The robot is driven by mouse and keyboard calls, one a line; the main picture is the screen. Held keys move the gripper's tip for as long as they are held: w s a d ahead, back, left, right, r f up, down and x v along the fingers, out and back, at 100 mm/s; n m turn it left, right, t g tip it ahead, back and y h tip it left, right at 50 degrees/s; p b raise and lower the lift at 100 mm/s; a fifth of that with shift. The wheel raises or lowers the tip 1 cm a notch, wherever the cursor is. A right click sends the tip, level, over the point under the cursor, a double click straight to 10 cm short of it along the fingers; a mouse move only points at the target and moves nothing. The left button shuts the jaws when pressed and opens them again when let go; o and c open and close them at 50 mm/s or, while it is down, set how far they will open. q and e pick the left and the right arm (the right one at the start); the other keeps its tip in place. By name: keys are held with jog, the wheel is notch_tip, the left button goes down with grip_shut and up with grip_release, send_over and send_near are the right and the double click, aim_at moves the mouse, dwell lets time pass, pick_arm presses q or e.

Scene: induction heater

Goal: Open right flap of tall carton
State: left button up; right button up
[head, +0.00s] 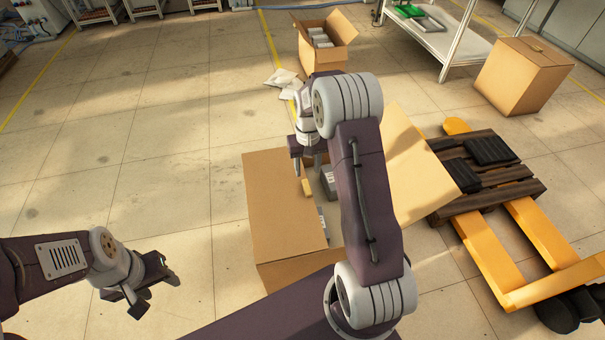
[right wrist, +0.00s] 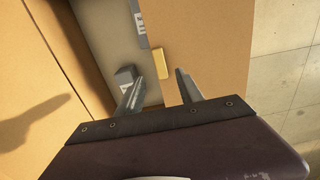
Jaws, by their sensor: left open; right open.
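The tall carton (head: 290,272) stands at the centre of the head view, with dark grey items inside. A brown flap (head: 275,205) on its left lies roughly flat across part of the opening. The flap on its right (head: 418,165) leans outward, partly hidden by my right arm. My right gripper (head: 308,168) points down at the carton's opening, open and empty. In the right wrist view its fingers (right wrist: 158,92) straddle the inner edge of a brown panel (right wrist: 208,45), beside a small yellow piece (right wrist: 160,62); contact is unclear. My left gripper (head: 140,296) is open at lower left, away from the carton.
A pallet (head: 490,175) with black items and a yellow pallet jack (head: 525,235) stand right of the carton. An open carton (head: 328,58) with grey items is behind, a closed carton (head: 523,75) at the back right. Floor on the left is clear.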

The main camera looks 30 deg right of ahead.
aim_at(307, 187)
notch_tip(307, 187, down, 9)
jog(key=b, duration=0.3)
grip_shut()
dwell(1.3)
